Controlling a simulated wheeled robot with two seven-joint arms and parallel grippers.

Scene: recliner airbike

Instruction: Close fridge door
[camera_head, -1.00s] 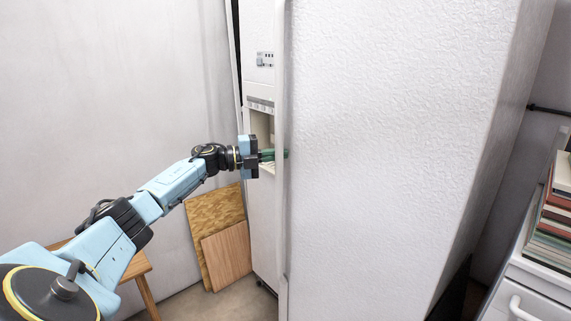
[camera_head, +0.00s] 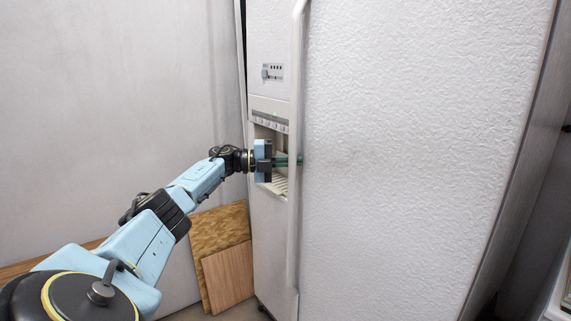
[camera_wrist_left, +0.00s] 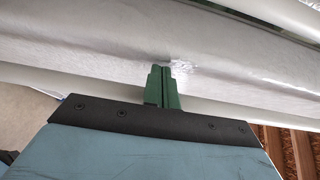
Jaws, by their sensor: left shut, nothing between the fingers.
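The fridge is tall and white. Its textured door (camera_head: 420,150) fills the right of the head view, and the narrower dispenser door (camera_head: 270,230) stands to its left. A long white handle (camera_head: 296,200) runs down between them. My left gripper (camera_head: 298,160) is shut and empty, with its green fingertips at the handle beside the dispenser recess. In the left wrist view the green fingers (camera_wrist_left: 161,75) are together and point at a pale surface with white bars crossing it; contact cannot be told. My right gripper is not in view.
Two wooden boards (camera_head: 228,275) lean against the grey wall (camera_head: 110,100) left of the fridge. A wooden surface edge shows behind my left arm. A white cabinet corner (camera_head: 560,300) is at the lower right.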

